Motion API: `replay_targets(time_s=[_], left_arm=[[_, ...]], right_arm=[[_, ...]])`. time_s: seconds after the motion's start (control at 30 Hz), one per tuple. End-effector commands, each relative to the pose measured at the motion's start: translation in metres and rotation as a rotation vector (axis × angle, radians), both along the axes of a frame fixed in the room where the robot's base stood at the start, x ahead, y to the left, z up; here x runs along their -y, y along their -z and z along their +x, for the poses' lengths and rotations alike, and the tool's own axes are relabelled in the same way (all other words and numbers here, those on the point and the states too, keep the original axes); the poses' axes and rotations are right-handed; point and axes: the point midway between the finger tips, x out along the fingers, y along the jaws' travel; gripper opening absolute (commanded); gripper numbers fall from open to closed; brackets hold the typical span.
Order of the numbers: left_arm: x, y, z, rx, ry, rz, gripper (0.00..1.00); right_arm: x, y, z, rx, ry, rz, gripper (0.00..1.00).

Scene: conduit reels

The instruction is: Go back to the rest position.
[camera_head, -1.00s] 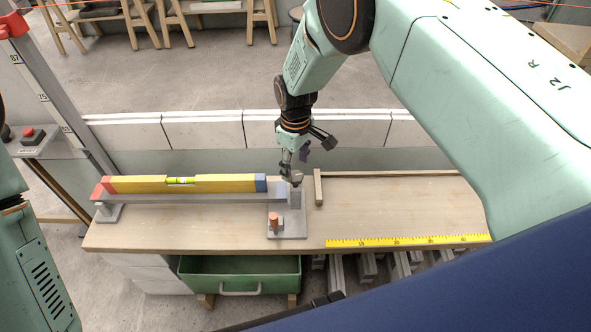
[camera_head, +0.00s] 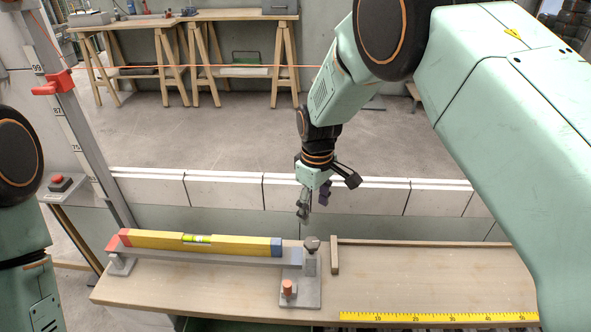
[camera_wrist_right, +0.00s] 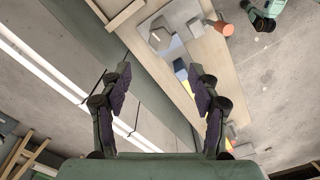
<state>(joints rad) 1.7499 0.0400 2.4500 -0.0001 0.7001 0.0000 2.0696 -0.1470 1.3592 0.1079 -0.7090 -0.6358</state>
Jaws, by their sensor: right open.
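My right gripper (camera_head: 311,208) is open and empty. The yellow spirit level (camera_head: 230,242), with red and blue ends, lies along a grey rail on the wooden bench (camera_head: 190,293).
An orange-topped peg (camera_head: 287,287) stands on the clamp's base plate. A small wooden block (camera_head: 334,256) and a yellow ruler strip (camera_head: 430,316) are to its right. A low white-topped wall (camera_head: 225,187) runs behind the bench. A measuring post with a red slider (camera_head: 55,83) rises at left.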

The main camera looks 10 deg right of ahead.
Motion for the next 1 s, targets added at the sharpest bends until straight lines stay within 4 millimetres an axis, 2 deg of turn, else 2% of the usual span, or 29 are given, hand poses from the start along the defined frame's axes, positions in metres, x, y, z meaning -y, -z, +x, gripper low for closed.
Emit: replay_targets(time_s=[0.1,0.2,0.3,0.37,0.47,0.57,0.67,0.83,1.0], left_arm=[[0.0,0.0,0.0,0.0,0.0,0.0,0.54],[0.0,0.0,0.0,0.0,0.0,0.0,0.54],[0.0,0.0,0.0,0.0,0.0,0.0,0.54],[0.0,0.0,0.0,0.0,0.0,0.0,0.54],[0.0,0.0,0.0,0.0,0.0,0.0,0.54],[0.0,0.0,0.0,0.0,0.0,0.0,0.54],[0.0,0.0,0.0,0.0,0.0,0.0,0.54],[0.0,0.0,0.0,0.0,0.0,0.0,0.54],[0.0,0.0,0.0,0.0,0.0,0.0,0.54]], right_arm=[[0.0,0.0,0.0,0.001,0.012,0.0,0.62],[0.0,0.0,0.015,0.072,0.063,0.005,0.62],[0.003,0.011,0.022,0.164,0.139,0.009,0.62],[0.009,0.022,0.018,0.215,0.194,0.013,0.62],[0.02,0.047,-0.002,0.269,0.288,0.026,0.62],[0.032,0.075,-0.037,0.298,0.377,0.039,0.62],[0.043,0.101,-0.084,0.307,0.466,0.053,0.62],[0.056,0.13,-0.185,0.271,0.598,0.068,0.62],[0.062,0.136,-0.288,0.172,0.687,0.057,0.62]])
